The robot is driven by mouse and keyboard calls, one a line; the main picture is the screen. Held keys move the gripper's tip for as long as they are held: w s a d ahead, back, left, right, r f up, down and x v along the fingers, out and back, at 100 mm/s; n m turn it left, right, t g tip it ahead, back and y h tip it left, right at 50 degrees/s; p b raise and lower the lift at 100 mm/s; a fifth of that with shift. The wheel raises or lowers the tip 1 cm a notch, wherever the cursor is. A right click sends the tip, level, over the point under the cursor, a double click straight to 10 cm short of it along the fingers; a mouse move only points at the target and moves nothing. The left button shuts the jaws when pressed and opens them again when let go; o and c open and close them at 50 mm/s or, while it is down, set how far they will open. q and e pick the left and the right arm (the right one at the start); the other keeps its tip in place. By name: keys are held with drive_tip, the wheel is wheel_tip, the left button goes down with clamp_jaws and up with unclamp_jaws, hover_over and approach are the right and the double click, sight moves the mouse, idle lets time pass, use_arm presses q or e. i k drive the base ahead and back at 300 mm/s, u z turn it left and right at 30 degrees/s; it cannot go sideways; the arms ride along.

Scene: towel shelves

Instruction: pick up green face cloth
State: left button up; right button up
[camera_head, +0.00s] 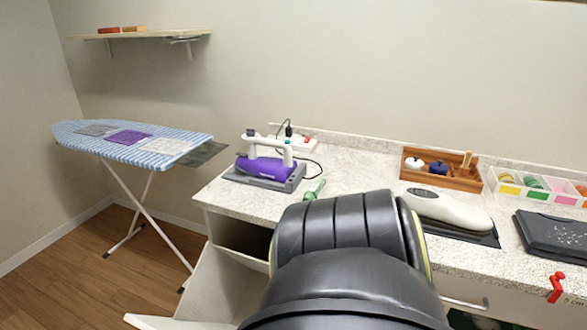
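I cannot pick out a green face cloth for sure in the head view. Flat folded cloths lie on the striped ironing board (75,133) at the left: a grey cloth (97,130), a purple cloth (129,137) and a whitish cloth (167,146). A small dark green patch shows below the counter's front edge at the bottom right, too little to name. My black arm fills the lower middle and hides part of the counter and the space below. Neither gripper's fingers show.
A wooden box (441,171), a pale appliance (447,209) and a black case (555,236) stand right. A wall shelf (150,34) holds small reddish items.

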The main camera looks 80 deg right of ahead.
sight(313, 193)
drive_tip(key=k, duration=0.9)
drive_tip(key=z, duration=1.6)
drive_tip(key=i, duration=0.1)
drive_tip(key=z, duration=0.2)
